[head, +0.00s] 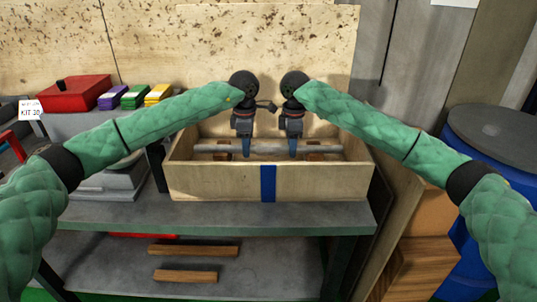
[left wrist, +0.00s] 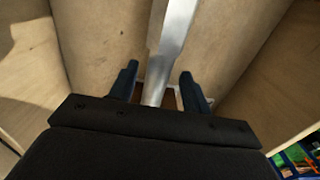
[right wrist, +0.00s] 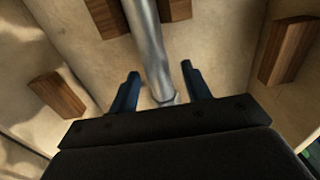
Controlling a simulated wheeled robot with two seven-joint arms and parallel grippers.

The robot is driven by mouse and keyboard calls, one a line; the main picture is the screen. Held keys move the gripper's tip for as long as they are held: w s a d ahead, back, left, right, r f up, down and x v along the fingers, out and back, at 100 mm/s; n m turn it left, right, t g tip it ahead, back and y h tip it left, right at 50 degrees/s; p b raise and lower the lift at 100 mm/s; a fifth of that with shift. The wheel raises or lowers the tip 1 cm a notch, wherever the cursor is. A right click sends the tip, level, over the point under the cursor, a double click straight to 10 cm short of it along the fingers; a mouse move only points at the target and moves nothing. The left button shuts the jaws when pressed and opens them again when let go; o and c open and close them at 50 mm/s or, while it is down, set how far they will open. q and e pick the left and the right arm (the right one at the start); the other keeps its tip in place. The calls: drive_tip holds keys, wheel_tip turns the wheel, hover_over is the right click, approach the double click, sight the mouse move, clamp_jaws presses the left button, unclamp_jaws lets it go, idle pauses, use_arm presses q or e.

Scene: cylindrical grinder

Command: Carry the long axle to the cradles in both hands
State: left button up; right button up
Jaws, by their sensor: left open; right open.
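The long axle (head: 210,148) is a grey metal rod lying crosswise inside an open wooden box (head: 210,182) on a grey bench. My left gripper (head: 246,148) and my right gripper (head: 292,148) both point down into the box at its middle, a short way apart. In the left wrist view the axle (left wrist: 175,35) runs between the open blue fingers of my left gripper (left wrist: 158,72). In the right wrist view the axle (right wrist: 147,45) runs between the open fingers of my right gripper (right wrist: 160,70). I cannot make out the cradles in any view.
Small wooden blocks (right wrist: 58,94) sit inside the box. The box walls stand close around both grippers. A red box (head: 75,94) and several coloured packs (head: 110,98) are at the left. A blue drum (head: 490,150) stands at the right. Wooden strips (head: 195,250) lie on the lower shelf.

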drive_tip(key=shift+r, duration=0.1)
use_arm(q)
wheel_tip(320, 180, up, 12)
use_arm(e)
wheel_tip(320, 180, up, 12)
idle(0.8)
